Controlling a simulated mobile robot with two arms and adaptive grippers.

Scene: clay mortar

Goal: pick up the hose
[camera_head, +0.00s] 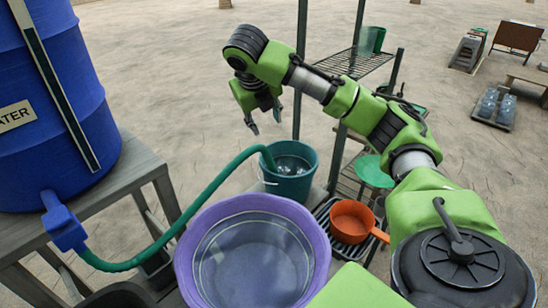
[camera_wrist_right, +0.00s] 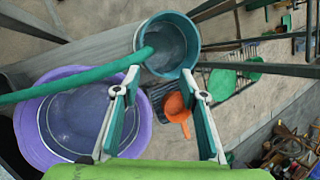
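The green hose (camera_head: 202,193) runs from the blue tap (camera_head: 65,228) of the blue water barrel (camera_head: 55,110). It arcs past the purple basin (camera_head: 190,262), and its free end hangs in the teal bucket (camera_head: 290,187). In the right wrist view the hose (camera_wrist_right: 70,83) enters from the left and ends over the bucket (camera_wrist_right: 138,42). My right gripper (camera_head: 265,122) is open and empty, above the bucket and the hose end. Its fingers (camera_wrist_right: 160,73) stand apart in the wrist view, with the left finger overlapping the hose's lower side. My left gripper is not in view.
The purple basin and teal bucket hold water. An orange dipper (camera_head: 350,222) lies on a dark rack beside them. A metal shelf (camera_head: 345,64) stands behind the bucket. The barrel sits on a wooden stand (camera_head: 128,170) at left. Open sandy ground lies beyond.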

